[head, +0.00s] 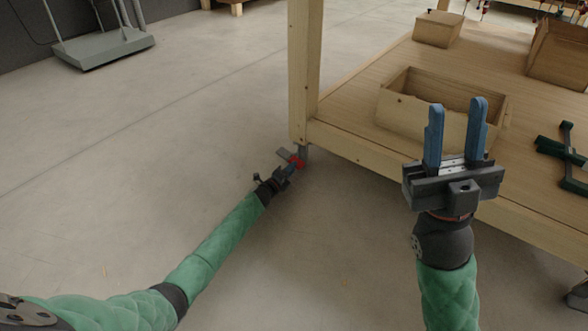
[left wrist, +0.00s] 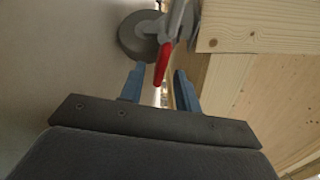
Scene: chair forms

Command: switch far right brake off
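The red brake lever (head: 296,161) is on a caster under the near left corner post of the wooden cart. In the left wrist view the red lever (left wrist: 164,62) points down between the fingers of my left gripper (left wrist: 160,86), with the grey caster wheel (left wrist: 140,38) behind it. The fingers are apart and I see room on both sides of the lever. In the head view my left gripper (head: 288,170) is low at this caster. My right gripper (head: 455,133) is raised in front of the cart, fingers apart and empty.
The wooden cart (head: 350,144) has a corner post (head: 305,65) above the caster. An open wooden box (head: 440,105) and a green tool (head: 565,155) lie on its shelf. Another caster (head: 578,294) shows at lower right.

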